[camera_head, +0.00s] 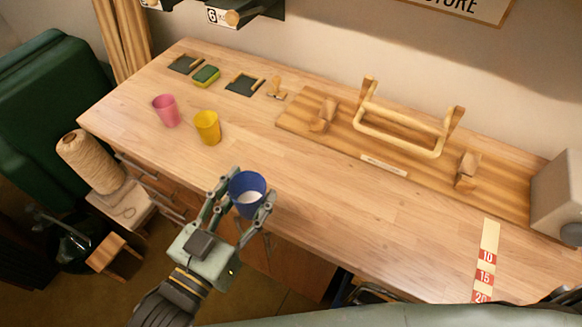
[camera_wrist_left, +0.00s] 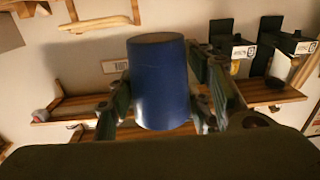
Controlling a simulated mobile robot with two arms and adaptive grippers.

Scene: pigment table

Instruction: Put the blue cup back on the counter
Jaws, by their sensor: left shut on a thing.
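The blue cup (camera_head: 246,190) is between the fingers of my left gripper (camera_head: 237,205), which is shut on it at the front edge of the counter (camera_head: 330,200). Something white shows inside the cup. In the left wrist view the blue cup (camera_wrist_left: 161,82) fills the middle, with the fingers of my left gripper (camera_wrist_left: 163,105) on both sides of it. I cannot tell whether the cup touches the counter. My right gripper is not seen.
A yellow cup (camera_head: 207,128) and a pink cup (camera_head: 166,110) stand on the counter to the left. A wooden board with a handle frame (camera_head: 400,133) takes up the back right. The counter's middle is clear.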

